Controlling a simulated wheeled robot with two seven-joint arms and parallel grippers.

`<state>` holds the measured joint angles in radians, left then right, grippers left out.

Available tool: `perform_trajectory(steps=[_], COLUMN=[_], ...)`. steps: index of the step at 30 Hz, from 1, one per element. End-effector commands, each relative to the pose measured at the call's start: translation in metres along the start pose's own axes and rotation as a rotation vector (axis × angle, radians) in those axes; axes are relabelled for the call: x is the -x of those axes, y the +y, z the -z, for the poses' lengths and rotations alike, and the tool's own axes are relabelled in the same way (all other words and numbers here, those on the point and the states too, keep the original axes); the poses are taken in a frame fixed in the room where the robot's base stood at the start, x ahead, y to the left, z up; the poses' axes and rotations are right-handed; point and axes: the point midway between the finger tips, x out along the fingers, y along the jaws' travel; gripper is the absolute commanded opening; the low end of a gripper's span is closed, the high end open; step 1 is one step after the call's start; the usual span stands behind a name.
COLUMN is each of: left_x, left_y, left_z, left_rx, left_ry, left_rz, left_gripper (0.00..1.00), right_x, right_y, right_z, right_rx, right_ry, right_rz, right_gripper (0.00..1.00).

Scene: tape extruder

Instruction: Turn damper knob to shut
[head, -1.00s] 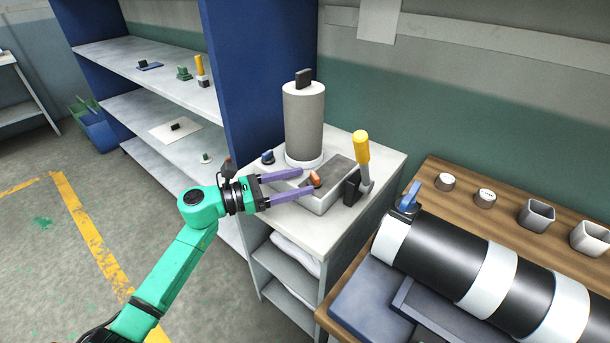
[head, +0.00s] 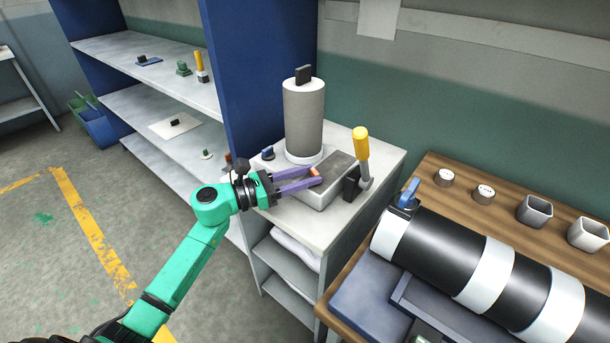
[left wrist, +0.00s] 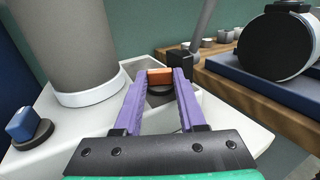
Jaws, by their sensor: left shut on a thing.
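An orange knob (head: 315,171) with a dark round base sits on the grey-topped box (head: 338,179) on the white stand. My left gripper (head: 317,176) reaches in from the left with its purple fingers shut on the orange knob. The left wrist view shows the orange knob (left wrist: 159,75) between the two fingertips, with the dark base below it. The fingers hide part of its sides. I cannot tell from the frames whether this is the damper knob. My right gripper is not in view.
A tall grey cylinder (head: 304,118) with a black knob on top stands behind the box. A small blue knob (head: 267,153) is left of it. A yellow-handled lever (head: 361,147) stands close right of the box. A black-and-white barrel (head: 450,255) lies at the right.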

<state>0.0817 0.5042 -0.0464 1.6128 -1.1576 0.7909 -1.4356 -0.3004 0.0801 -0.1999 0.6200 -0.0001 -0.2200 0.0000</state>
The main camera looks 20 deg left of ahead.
Motion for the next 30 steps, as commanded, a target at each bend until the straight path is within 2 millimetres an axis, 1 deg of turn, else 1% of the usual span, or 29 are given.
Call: perform_trajectory(steps=[8, 18, 24, 30], left_x=[0.0, -0.001, -0.002, -0.002], left_y=[-0.005, -0.01, -0.011, -0.011], left_z=[-0.002, -0.003, -0.002, 0.0], left_rx=[0.002, 0.003, 0.001, -0.001], left_ry=[0.0, 0.0, 0.0, 0.0], left_rz=[-0.163, -0.379, -0.448, -0.471], left_gripper=[0.0, 0.0, 0.0, 0.0], right_x=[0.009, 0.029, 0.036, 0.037], right_y=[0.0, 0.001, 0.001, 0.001], right_z=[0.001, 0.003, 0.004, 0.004], right_rx=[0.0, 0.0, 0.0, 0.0], right_ry=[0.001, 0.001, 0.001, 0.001], right_rz=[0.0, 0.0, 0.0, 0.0], right_gripper=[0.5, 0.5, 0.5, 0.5])
